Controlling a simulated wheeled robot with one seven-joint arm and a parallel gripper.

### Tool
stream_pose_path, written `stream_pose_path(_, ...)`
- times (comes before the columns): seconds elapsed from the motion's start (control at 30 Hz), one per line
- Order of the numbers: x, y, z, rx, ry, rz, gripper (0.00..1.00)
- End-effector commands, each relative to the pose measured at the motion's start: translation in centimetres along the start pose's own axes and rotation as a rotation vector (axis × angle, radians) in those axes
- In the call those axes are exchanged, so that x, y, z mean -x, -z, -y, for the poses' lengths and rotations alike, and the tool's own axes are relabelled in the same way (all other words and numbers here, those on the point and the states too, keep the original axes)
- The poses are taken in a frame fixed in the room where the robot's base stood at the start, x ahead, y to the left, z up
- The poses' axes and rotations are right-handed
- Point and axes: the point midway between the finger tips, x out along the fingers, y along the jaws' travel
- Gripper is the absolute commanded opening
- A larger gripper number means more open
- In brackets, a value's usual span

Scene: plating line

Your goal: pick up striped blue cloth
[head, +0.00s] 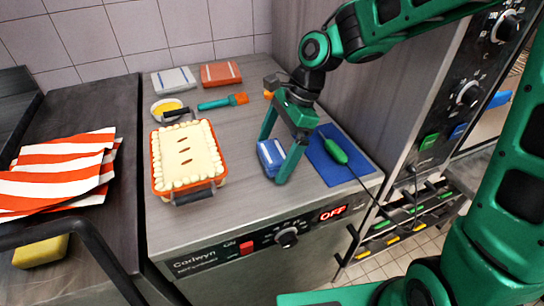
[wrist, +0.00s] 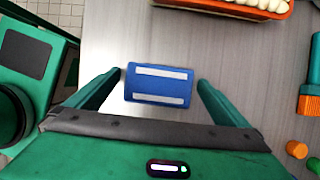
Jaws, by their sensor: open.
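The striped blue cloth (head: 270,154) is a small folded blue rectangle with white stripes, lying on the grey counter. In the head view my gripper (head: 274,160) points down over it, and one finger hides part of the cloth. In the wrist view the cloth (wrist: 159,85) lies between the two spread fingers of my gripper (wrist: 160,86), closer to the left finger. The gripper is open and holds nothing. I cannot tell how far above the counter the fingertips are.
A blue mat (head: 340,172) with a green-handled tool (head: 334,150) lies right of the cloth. An orange dish (head: 157,176) with a pale topping stands left. A brush (head: 222,102), a grey cloth (head: 174,81) and a rust cloth (head: 221,74) lie behind. Counter in front is clear.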

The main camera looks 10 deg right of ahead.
Motion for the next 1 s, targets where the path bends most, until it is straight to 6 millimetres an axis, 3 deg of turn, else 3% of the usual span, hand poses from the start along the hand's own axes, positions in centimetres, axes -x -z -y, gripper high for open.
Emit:
stream_pose_path(0.27, -0.2, 0.0, 0.0, 0.001, 0.001, 0.000, 0.98)
stream_pose_path(0.43, -0.2, 0.0, 0.0, 0.001, 0.001, 0.000, 0.57)
stream_pose_path(0.8, 0.0, -0.1, 0.0, 0.001, 0.001, 0.000, 0.56)
stream_pose_path(1.0, 1.5, -0.7, 0.1, 0.003, 0.004, 0.000, 0.56)
